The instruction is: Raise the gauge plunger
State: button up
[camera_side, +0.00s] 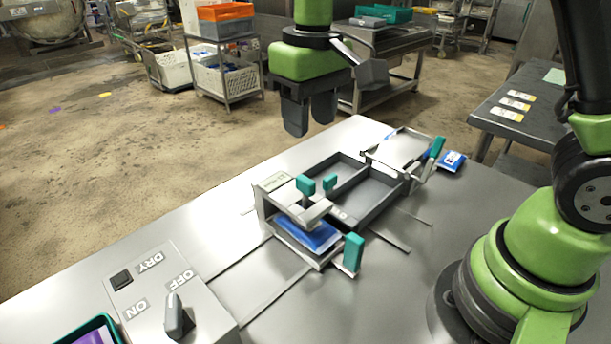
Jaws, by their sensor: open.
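A metal gauge fixture (268,206) stands on the steel table, with a blue pouch (312,233) lying in its front part. A grey plate sits over the pouch, close below the knobs. A teal-handled lever (353,252) is at the fixture's front right. My gripper (308,118) is open and empty, pointing down, above and apart from the fixture.
A grey two-compartment tray (382,212) adjoins the fixture, with another teal-handled lever (436,148) and a blue pouch (452,161) beyond. A control box (150,285) with a switch and a teal-rimmed tray (103,323) are at the lower left.

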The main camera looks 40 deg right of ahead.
aim_at(306, 179)
jog(key=shift+w+a+f, duration=0.1)
jog(key=shift+w+f, duration=0.15)
jog(key=shift+f, duration=0.5)
notch_tip(306, 179, down, 10)
jog(key=shift+r, duration=0.25)
